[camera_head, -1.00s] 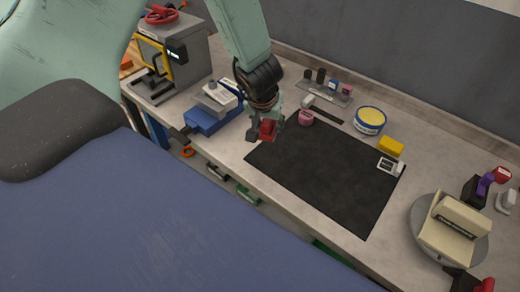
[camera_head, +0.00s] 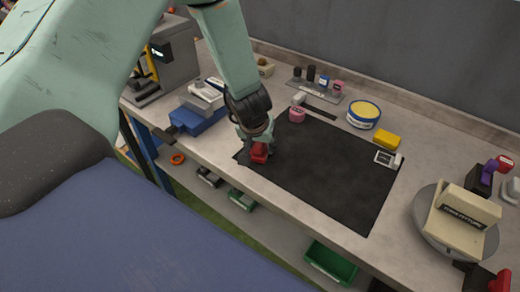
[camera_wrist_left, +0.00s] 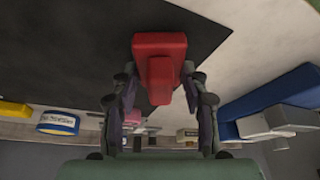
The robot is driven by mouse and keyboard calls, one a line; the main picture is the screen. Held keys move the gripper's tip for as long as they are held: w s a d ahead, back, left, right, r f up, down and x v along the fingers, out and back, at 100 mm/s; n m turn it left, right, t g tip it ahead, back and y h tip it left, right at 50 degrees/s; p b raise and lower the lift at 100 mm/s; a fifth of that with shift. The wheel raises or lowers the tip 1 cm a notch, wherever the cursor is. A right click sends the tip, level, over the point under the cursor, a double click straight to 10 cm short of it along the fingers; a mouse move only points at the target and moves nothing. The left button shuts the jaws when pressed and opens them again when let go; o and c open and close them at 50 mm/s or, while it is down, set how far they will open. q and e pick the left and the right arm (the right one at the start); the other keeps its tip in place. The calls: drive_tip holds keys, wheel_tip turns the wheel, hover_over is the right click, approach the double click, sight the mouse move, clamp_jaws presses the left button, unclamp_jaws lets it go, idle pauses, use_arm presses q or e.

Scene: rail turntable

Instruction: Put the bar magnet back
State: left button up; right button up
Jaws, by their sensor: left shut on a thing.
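My left gripper (camera_head: 258,148) is shut on a red block (camera_head: 259,155) at the near left corner of the black mat (camera_head: 330,180). In the left wrist view the red block (camera_wrist_left: 160,60) sits between both fingers, with a wide top and a narrower part towards me. It looks like the bar magnet, though no marking shows. It is over the mat near its edge; I cannot tell whether it touches. My right gripper is not in view.
A blue vise (camera_head: 200,115) stands left of the mat. Behind the mat are a pink piece (camera_head: 297,114), a round tin (camera_head: 364,115) and a yellow block (camera_head: 386,139). A turntable (camera_head: 425,235) with a cream fixture (camera_head: 462,222) is at right. The mat's middle is clear.

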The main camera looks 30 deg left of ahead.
use_arm(q)
drive_tip(key=shift+w+f, duration=0.15)
drive_tip(key=shift+f, duration=0.1)
drive_tip(key=shift+a, duration=0.25)
drive_tip(key=shift+f, duration=0.1)
drive_tip(key=o, duration=0.8)
drive_tip(key=shift+s+d, duration=0.15)
drive_tip(key=shift+s, duration=0.05)
drive_tip(key=shift+o, duration=1.4)
drive_tip(key=shift+w, duration=0.15)
drive_tip(key=shift+o, duration=0.6)
drive_tip(key=shift+f, duration=0.15)
